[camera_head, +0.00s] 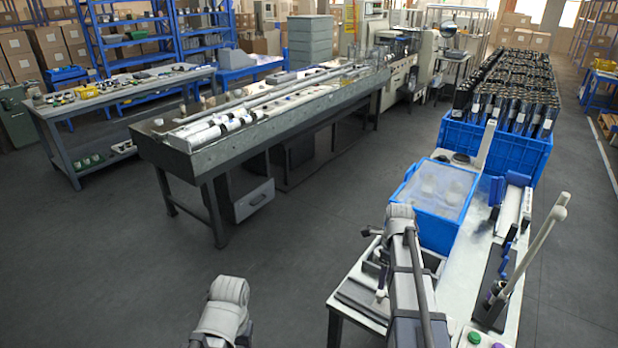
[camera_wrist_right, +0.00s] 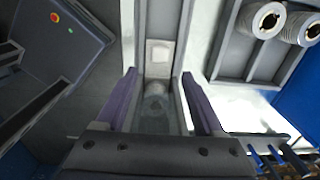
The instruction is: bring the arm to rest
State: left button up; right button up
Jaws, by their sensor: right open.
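My right gripper (camera_wrist_right: 161,102) is open in the right wrist view, its two purple-grey fingers spread apart with no object clasped between them. Beyond the fingertips is a narrow grey tray compartment (camera_wrist_right: 183,40) with a small pale block (camera_wrist_right: 159,52) in it. In the head view my right arm (camera_head: 408,275) reaches over the near left part of the white bench; its fingertips are hard to make out there. A piece of my left arm (camera_head: 225,312) shows at the bottom, over the floor, with its gripper out of view.
A lidded blue bin (camera_head: 425,218) stands on the bench beyond my right arm. A blue crate (camera_head: 515,150) of dark bottles is farther back. Tall levers (camera_head: 540,235) rise on the right. Grey spools (camera_wrist_right: 265,20) lie in the tray. Open floor (camera_head: 290,270) is at left.

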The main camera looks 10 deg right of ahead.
jog(key=s+a+n, duration=0.4)
jog(key=a+n, duration=0.6)
jog(key=a, duration=0.1)
jog(key=s+a+n, duration=0.5)
jog(key=a+n, duration=0.5)
jog(key=n, duration=0.1)
jog(key=s+a+n+h, duration=0.1)
jog(key=s+a+n, duration=0.4)
jog(key=a+n, duration=0.5)
jog(key=shift+a+r+n, duration=0.2)
jog(key=shift+a+n, duration=0.1)
jog(key=shift+a, duration=0.5)
